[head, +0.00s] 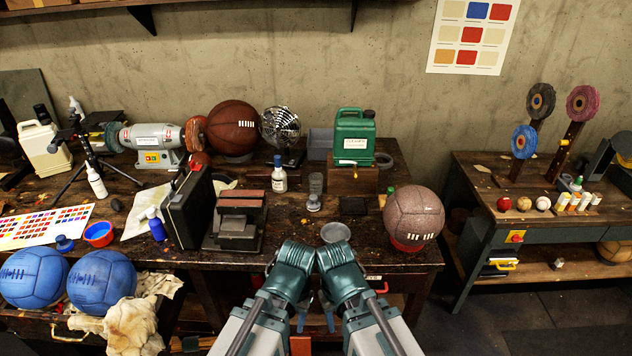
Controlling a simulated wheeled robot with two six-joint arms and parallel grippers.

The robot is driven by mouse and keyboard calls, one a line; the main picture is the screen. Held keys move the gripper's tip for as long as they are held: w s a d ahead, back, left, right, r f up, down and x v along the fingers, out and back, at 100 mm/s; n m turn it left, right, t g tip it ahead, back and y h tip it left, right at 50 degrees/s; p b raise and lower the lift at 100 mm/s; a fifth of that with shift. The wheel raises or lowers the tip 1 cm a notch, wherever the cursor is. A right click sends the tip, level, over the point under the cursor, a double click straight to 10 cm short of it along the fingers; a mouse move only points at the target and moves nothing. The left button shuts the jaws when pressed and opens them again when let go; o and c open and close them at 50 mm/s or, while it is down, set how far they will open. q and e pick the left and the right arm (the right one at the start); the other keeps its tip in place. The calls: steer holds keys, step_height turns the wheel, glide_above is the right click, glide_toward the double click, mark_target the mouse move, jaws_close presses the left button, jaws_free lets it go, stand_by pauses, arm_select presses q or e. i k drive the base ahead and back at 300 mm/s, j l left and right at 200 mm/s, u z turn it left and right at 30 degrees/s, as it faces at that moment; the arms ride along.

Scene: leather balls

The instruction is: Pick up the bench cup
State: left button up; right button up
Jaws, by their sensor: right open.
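A small grey round cup (335,232), which looks like the bench cup, stands near the front edge of the dark wooden bench (290,222). Its lower part is partly hidden by my arms.
A dark vise-like block (236,222) stands left of the cup. A brown leather ball (413,213) rests on a red ring to the right. A white-labelled bottle (279,175) and green jug (354,138) stand behind. Some bare bench lies around the cup.

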mark_target(316, 184)
steer(key=i, duration=1.45)
